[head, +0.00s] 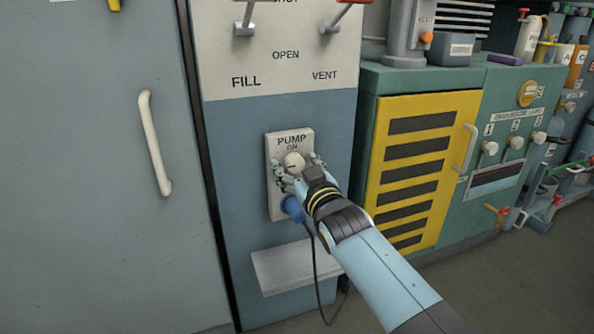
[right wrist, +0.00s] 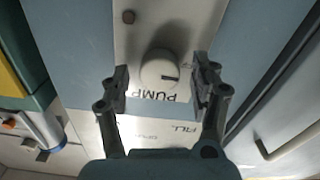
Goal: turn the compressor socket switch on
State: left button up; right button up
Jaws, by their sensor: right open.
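The socket plate (head: 277,205) labelled PUMP and ON is fixed to the blue-grey cabinet front in the head view. Its round pale switch knob (head: 293,161) carries a short dark mark. The knob also shows in the right wrist view (right wrist: 158,68), with its mark toward the right of that picture. My right gripper (head: 298,170) is open, with one finger on each side of the knob. In the right wrist view, gaps show between the knob and both fingers. A blue plug (head: 292,208) with a dark cable sits low on the plate, partly behind my gripper. My left gripper is out of view.
A pale shelf (head: 290,268) juts out below the socket. Levers (head: 244,20) stick out above, over FILL, OPEN and VENT labels. A grey door with a white handle (head: 155,143) is at left. A green cabinet with a yellow louvred panel (head: 412,160) stands at right.

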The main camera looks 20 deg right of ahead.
jog(key=shift+c, duration=0.3)
jog(key=c, duration=1.1)
